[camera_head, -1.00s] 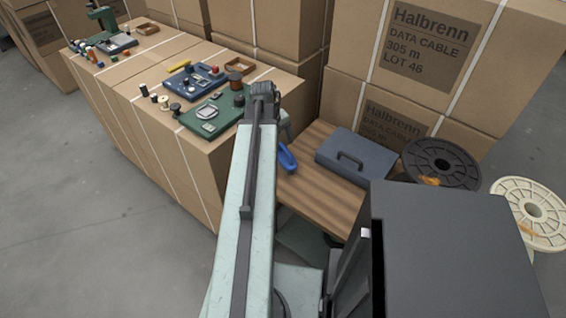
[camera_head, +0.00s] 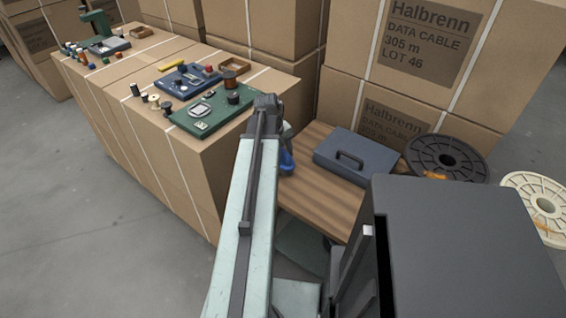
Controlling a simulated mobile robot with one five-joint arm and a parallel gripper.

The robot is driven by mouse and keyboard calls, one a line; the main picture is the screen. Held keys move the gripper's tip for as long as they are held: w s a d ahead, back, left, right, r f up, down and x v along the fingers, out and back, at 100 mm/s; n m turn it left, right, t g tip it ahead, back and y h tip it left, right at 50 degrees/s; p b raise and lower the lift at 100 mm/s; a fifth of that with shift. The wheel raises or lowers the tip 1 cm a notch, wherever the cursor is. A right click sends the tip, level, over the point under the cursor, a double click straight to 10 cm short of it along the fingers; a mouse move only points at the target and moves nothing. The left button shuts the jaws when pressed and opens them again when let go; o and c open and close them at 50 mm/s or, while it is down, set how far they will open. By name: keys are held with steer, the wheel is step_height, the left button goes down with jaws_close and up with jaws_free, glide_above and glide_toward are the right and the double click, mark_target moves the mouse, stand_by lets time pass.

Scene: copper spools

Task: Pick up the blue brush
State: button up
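A blue object (camera_head: 287,163), which looks like the blue brush, is at the left edge of the wooden table top (camera_head: 318,198). Only part of it shows beside my arm; its full shape is hidden. My gripper (camera_head: 287,139) hangs at the far end of my pale green arm, pointing down just above the blue object. The arm hides much of the gripper, and its fingers are too small to tell open from shut. I cannot tell whether it touches the blue object.
A blue-grey case (camera_head: 355,152) with a handle lies right of the gripper. A black spool (camera_head: 447,158) and a cream spool (camera_head: 545,205) are further right. Left, cartons carry a green board (camera_head: 210,112) and a blue tray (camera_head: 185,80). Stacked cartons (camera_head: 420,60) stand behind.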

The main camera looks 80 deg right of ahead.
jaws_close()
step_height(320, 180, up, 10)
steer(key=p, duration=1)
steer(key=shift+r, duration=0.15)
